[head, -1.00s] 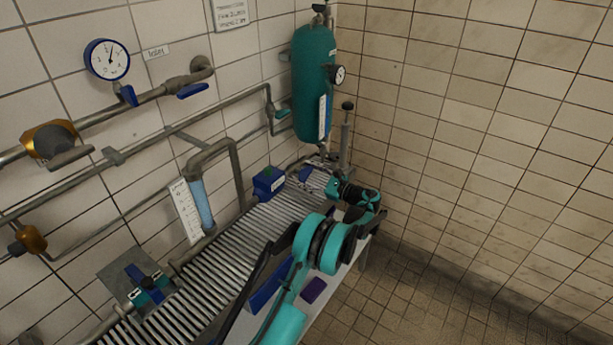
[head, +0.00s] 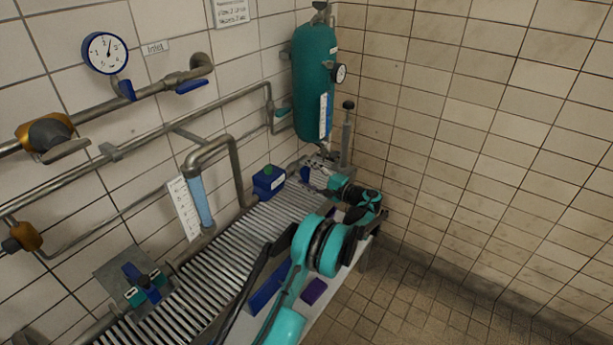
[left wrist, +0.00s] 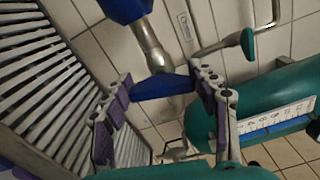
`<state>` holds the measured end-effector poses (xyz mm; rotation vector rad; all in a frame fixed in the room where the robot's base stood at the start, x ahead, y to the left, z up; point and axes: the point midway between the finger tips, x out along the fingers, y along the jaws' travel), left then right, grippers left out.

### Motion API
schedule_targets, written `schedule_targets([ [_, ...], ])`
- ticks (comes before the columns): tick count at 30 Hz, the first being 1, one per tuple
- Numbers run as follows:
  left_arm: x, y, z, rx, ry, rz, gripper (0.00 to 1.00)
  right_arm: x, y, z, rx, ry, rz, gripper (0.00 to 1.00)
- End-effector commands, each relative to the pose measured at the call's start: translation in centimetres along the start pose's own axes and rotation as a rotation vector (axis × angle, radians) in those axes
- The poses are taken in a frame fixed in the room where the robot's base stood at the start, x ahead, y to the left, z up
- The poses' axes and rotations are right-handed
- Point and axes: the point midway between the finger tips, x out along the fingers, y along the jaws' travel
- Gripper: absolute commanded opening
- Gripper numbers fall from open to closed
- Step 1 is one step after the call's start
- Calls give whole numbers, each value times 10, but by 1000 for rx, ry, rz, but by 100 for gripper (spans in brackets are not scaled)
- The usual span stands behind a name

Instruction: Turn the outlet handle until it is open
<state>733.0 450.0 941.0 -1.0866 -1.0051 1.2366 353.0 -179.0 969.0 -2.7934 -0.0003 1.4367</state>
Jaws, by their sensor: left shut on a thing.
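The outlet handle is a blue lever (left wrist: 158,87) on a grey metal pipe at the far end of the slatted bench. In the left wrist view it lies crosswise between the purple-padded fingers of my left gripper (left wrist: 163,80), touching or nearly touching both. In the head view my left gripper (head: 319,172) is at the handle, below the teal tank. It is shut on the handle, which is mostly hidden there by the fingers. How far the handle is turned cannot be told clearly. My right gripper is not in view.
A teal tank (head: 314,85) hangs just above the gripper. A blue box with a green top (head: 268,182) stands left of it on the slatted bench (head: 205,280). A grey post (head: 346,140) rises behind. The tiled floor at right is free.

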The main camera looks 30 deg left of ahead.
Motion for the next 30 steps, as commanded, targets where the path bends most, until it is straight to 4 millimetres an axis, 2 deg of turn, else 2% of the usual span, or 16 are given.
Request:
schedule_targets([
  [12,1,2,0,-206,-1,0,30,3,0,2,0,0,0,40],
  [30,1,2,0,-242,-1,1,31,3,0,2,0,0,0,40],
])
